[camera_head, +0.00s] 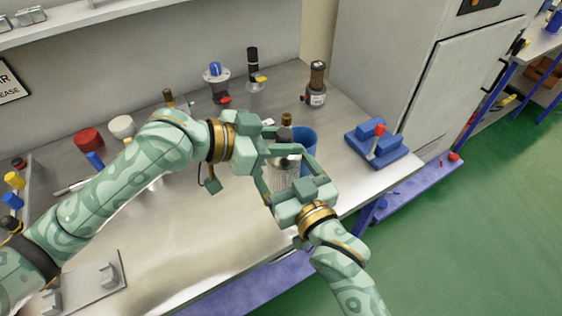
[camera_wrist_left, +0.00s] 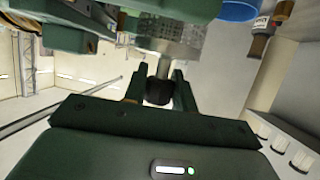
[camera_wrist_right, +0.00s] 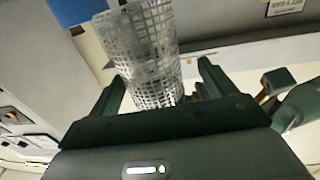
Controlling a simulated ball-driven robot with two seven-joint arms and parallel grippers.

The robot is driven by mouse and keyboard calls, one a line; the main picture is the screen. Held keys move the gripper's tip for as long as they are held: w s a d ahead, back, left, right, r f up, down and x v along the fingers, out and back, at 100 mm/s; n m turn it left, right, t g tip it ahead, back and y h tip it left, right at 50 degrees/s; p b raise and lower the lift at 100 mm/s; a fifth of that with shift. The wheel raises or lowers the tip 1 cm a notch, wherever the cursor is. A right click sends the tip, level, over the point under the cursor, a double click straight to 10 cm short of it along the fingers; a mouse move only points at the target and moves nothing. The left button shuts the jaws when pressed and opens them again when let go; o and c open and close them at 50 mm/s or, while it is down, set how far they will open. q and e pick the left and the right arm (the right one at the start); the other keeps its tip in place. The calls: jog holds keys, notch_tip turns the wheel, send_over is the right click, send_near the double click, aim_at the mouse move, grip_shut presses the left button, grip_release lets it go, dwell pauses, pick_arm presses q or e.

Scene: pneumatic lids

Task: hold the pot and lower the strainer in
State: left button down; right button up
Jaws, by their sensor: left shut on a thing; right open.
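The strainer (camera_head: 285,172) is a grey perforated metal cylinder with a dark knob (camera_wrist_left: 158,91). My left gripper (camera_head: 284,149) is shut on that knob. The strainer's mesh also shows in the right wrist view (camera_wrist_right: 148,55). My right gripper (camera_head: 288,171) is open, close by the mesh; in the right wrist view its fingers stand apart either side of the mesh's near end. I cannot tell whether they touch it. A blue pot (camera_head: 304,138) stands right behind the strainer, partly hidden by it and my grippers; its edge shows in the left wrist view (camera_wrist_left: 237,9).
A blue block fixture (camera_head: 377,145) with a red-topped part stands right of the pot near the bench edge. Brown-topped (camera_head: 316,85) and black-topped (camera_head: 253,68) fittings stand behind. Red (camera_head: 88,138) and white (camera_head: 122,126) caps lie at left.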

jog(key=shift+x, duration=0.8)
jog(key=shift+s, duration=0.1)
jog(key=c, duration=1.1)
pick_arm(q)
jog(key=c, duration=1.1)
grip_release()
pick_arm(e)
jog(key=shift+c, duration=0.2)
pick_arm(q)
jog(key=shift+o, duration=0.2)
